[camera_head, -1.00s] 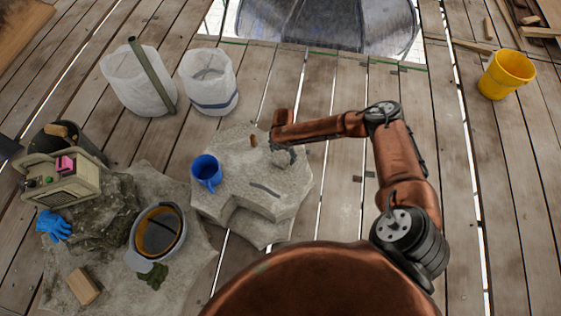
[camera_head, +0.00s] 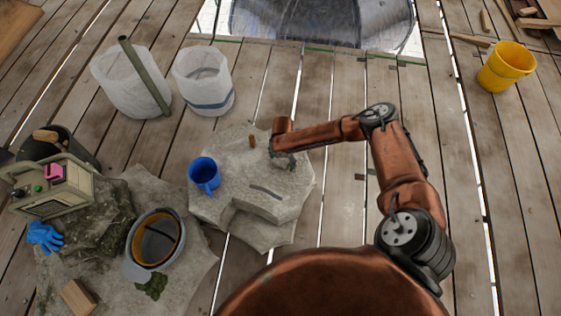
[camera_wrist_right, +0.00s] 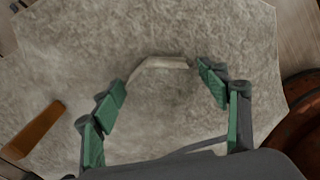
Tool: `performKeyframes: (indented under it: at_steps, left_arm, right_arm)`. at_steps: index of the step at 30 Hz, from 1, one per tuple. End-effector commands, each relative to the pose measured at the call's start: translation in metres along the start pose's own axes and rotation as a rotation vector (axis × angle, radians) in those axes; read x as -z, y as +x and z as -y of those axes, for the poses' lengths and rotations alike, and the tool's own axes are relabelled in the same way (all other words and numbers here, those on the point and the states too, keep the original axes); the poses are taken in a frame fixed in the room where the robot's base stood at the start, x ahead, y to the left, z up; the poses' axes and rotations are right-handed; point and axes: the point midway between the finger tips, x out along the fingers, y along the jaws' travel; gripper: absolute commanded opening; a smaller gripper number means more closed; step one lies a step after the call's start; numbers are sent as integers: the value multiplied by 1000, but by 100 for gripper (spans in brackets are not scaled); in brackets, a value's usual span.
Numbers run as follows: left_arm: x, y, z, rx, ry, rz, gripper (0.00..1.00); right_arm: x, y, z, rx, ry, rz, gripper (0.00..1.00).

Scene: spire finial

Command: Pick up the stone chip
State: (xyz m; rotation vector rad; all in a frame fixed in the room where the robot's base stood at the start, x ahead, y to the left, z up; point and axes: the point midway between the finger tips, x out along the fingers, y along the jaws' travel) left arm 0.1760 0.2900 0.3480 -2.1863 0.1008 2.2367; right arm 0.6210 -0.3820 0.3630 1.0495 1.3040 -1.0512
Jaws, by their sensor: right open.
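The stone chip (camera_wrist_right: 158,64) is a pale, slightly bent sliver lying on the grey stone block (camera_wrist_right: 70,50) in the right wrist view. My right gripper (camera_wrist_right: 163,90) is open, with its green-padded fingers on either side just short of the chip; nothing is held. In the head view the right gripper (camera_head: 283,161) is low over the upper right part of the stone block (camera_head: 230,165). I cannot make out the chip there, where the gripper covers that spot. My left gripper is not in view.
A blue mug (camera_head: 204,175) and a small brown piece (camera_head: 252,141) stand on the block; a dark groove (camera_head: 265,191) marks its top. A hard hat (camera_head: 155,240) and a radio-like box (camera_head: 55,190) are at left. White sacks (camera_head: 204,80) stand behind.

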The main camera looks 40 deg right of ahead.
Motion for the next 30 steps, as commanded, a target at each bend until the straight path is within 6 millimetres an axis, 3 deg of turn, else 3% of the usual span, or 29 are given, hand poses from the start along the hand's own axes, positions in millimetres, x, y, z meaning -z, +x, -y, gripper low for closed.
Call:
performKeyframes:
  at_steps: [6, 27, 30]
  left_arm:
    - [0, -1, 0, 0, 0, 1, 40]
    - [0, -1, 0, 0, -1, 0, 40]
    - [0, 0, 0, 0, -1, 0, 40]
  right_arm:
    - [0, 0, 0, -1, 0, 0, 68]
    - [0, 0, 0, -1, 1, 0, 20]
    - [0, -1, 0, -1, 1, 0, 17]
